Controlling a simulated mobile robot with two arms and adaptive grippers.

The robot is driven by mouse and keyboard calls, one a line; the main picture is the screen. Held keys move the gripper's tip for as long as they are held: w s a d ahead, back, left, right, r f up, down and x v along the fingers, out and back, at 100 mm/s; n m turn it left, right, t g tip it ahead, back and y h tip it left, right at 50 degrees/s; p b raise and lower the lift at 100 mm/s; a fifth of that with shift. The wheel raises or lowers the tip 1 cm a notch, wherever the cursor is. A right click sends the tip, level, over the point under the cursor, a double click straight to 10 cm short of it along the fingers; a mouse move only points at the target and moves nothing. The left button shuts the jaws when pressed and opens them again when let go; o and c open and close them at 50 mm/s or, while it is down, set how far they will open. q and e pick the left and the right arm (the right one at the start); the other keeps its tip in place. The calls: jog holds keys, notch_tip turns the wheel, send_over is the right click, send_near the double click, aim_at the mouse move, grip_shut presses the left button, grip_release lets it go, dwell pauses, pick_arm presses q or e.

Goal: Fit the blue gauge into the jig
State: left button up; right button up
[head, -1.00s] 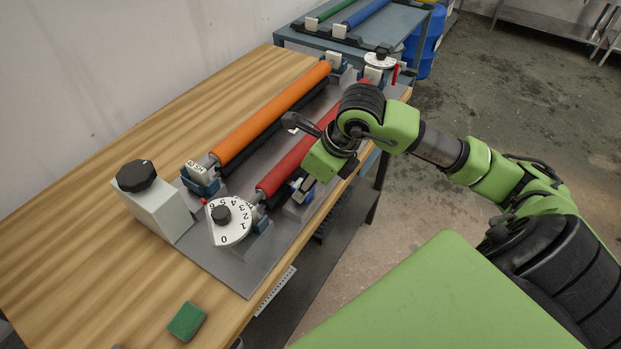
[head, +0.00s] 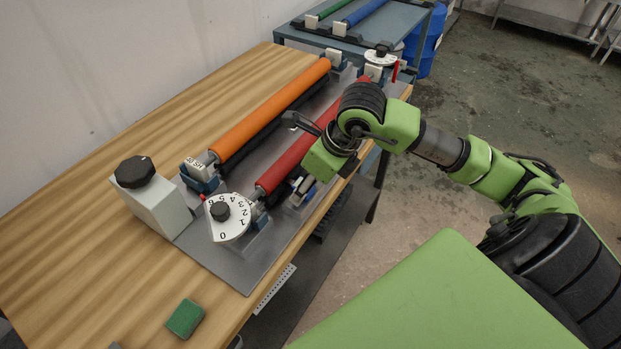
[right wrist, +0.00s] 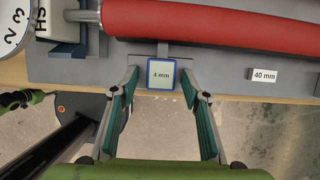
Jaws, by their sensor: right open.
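The blue gauge (right wrist: 161,74) is a small square block with a blue rim and a white "4 mm" face. In the right wrist view it sits at the near edge of the grey base plate (right wrist: 215,72), below the red roller. My right gripper (right wrist: 160,76) is open, with one finger on each side of the gauge and a gap at both sides. I cannot tell which part is the jig, or whether the gauge is seated in it. My left gripper is not in view.
The red roller (head: 292,158) and orange roller (head: 270,108) lie on the plate, with a white dial (head: 232,231) at the near end. A "40 mm" label (right wrist: 264,75) is right of the gauge. A grey box with a black knob (head: 160,209) and green block (head: 185,318) are nearby.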

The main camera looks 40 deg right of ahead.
jog(key=shift+r, duration=0.3)
jog(key=shift+d+r+p, duration=0.1)
jog(key=shift+r+p, duration=0.2)
jog(key=shift+p, duration=0.1)
jog(key=b+v, duration=0.1)
jog(key=v, duration=1)
jog(key=shift+s+r, duration=0.2)
jog(key=shift+s, duration=0.1)
